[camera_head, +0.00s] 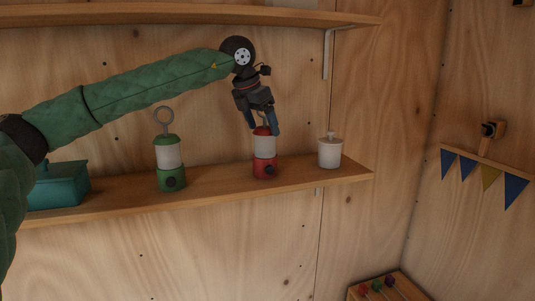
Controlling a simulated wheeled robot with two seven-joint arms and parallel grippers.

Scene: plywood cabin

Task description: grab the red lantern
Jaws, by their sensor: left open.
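The red lantern (264,147) stands upright on the lower wooden shelf (215,188). It has a red base with a dark knob, a white middle, a red top and a ring handle. My left gripper (263,128) points down at the lantern's top from above. Its fingers are open, around or just in front of the ring handle, and partly hide the handle and top. I cannot tell whether they touch it. My right gripper is not in view.
A green lantern (169,160) stands to the left on the same shelf, and a white lidded jar (330,152) to the right. A teal box (62,187) sits at the far left, partly behind my arm. An upper shelf (180,14) runs above my arm.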

